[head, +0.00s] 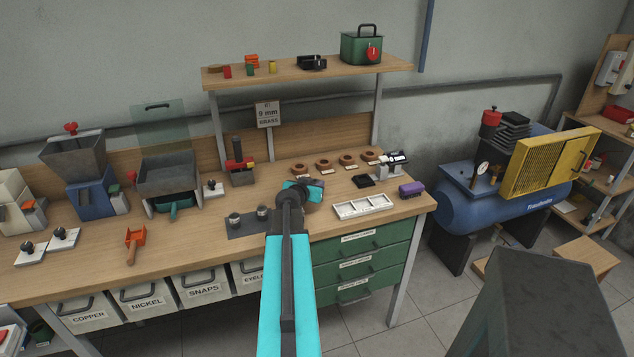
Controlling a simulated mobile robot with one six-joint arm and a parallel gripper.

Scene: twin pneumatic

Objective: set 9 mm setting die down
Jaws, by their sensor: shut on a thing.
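My gripper (305,190) is over the right part of the bench, seen from behind and partly covered by my own arm. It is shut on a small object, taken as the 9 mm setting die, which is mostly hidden. A dark mat (247,228) lies left of my gripper. Two small grey metal cylinders stand on it, a left one (234,220) and a right one (263,212). I cannot tell whether the held piece touches the bench. A sign reading 9 mm BRASS (268,114) stands behind, at the back of the bench.
A red-and-grey press (240,172) stands back left. An orange scoop (135,243) lies front left.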

